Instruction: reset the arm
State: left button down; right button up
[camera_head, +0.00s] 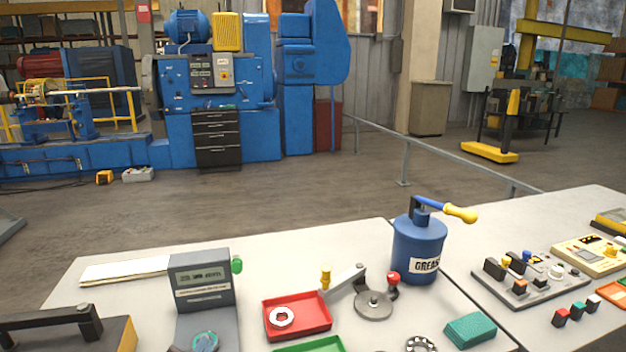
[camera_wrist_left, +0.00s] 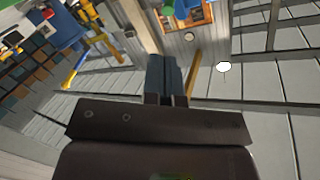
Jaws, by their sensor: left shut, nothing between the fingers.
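My left gripper (camera_wrist_left: 164,62) shows in the left wrist view, with its dark fingers together and nothing between them. It points away from the bench, toward the hall's walls, and no bench object lies near its fingertips in that view. I cannot make out the left gripper in the head view. My right gripper is in neither view.
The workbench (camera_head: 330,245) holds a grey display unit (camera_head: 203,285), a red tray (camera_head: 297,316) with a ring, a blue grease can (camera_head: 418,248), a round metal stand (camera_head: 373,304), a green block (camera_head: 470,330) and a control panel (camera_head: 530,280). A railing (camera_head: 405,160) stands behind.

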pick_arm(q)
jog(key=s+a+f+n+g+y, duration=0.1)
jog(key=s+a+f+n+g, duration=0.15)
jog(key=s+f+g, duration=0.4)
jog(key=s+a+f+n+g, duration=0.2)
jog(key=s+a+f, duration=0.15)
jog(key=s, duration=0.65)
jog(key=s+a+f+n+g+y, duration=0.1)
jog(key=s+a+f+n+g, duration=0.25)
jog(key=s, duration=0.45)
jog(key=w+f+m+t, duration=0.1)
jog(key=w+f+t, duration=0.6)
jog(key=f, duration=0.3)
jog(key=shift+w+d+f+m+h, duration=0.15)
jog(key=shift+w+f+m+h, duration=0.15)
jog(key=shift+w, duration=0.3)
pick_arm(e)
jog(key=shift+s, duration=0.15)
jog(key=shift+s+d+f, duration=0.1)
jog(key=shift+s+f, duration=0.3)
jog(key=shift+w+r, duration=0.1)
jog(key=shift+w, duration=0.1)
